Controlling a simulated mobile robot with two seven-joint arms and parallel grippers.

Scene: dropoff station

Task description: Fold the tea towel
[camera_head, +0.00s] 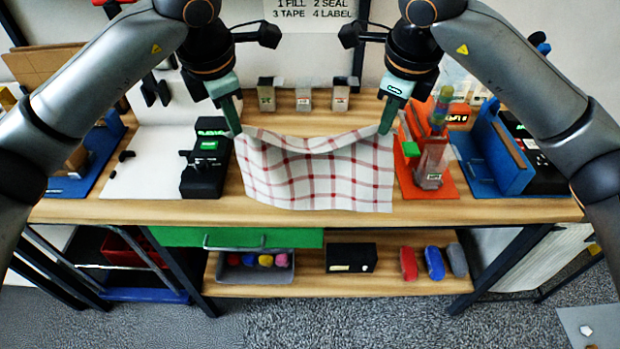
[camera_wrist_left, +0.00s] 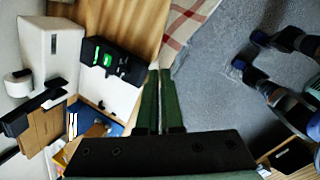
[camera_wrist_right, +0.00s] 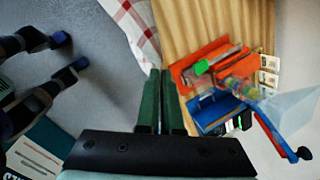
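The tea towel (camera_head: 318,178) is white with a red check. In the head view it spans between my grippers, its top edge sagging in the middle and its lower part spread towards the table's front edge. My left gripper (camera_head: 235,130) is shut on its top left corner. My right gripper (camera_head: 385,125) is shut on its top right corner. Part of the towel shows beside the close-set fingers in the left wrist view (camera_wrist_left: 190,22) and in the right wrist view (camera_wrist_right: 132,22). The exact pinch points are hard to see. I cannot tell how much cloth touches the table.
The wooden table (camera_head: 130,212) holds a black device (camera_head: 205,165) left of the towel and an orange stand with a bottle (camera_head: 432,165) close on its right. Several small boxes (camera_head: 303,99) stand behind it. A blue fixture (camera_head: 495,155) is further right.

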